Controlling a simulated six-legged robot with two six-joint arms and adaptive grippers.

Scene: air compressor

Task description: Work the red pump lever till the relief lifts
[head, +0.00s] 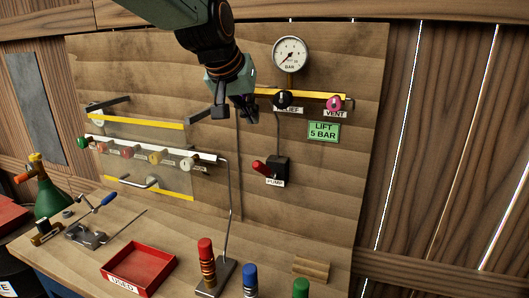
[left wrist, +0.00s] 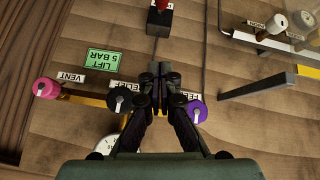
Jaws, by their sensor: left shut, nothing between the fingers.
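The red pump lever (head: 259,166) sticks out to the left of its black box (head: 277,170), above the PUMP label on the board. It also shows at the top edge of the left wrist view (left wrist: 162,4), partly cut off. The black RELIEF knob (head: 284,98) sits under the round BAR gauge (head: 290,54); its needle is too small to read surely. My left gripper (head: 234,108) is shut and empty, left of the RELIEF knob and above the lever, apart from the lever. In the left wrist view its fingertips (left wrist: 159,76) are together. My right gripper is out of view.
A pink VENT knob (head: 334,102) and a green LIFT 5 BAR sign (head: 323,131) are right of RELIEF. A purple knob (left wrist: 197,110) is beside my fingers. A bent metal rod (head: 228,210) rises left of the lever. A red tray (head: 139,269) lies on the bench.

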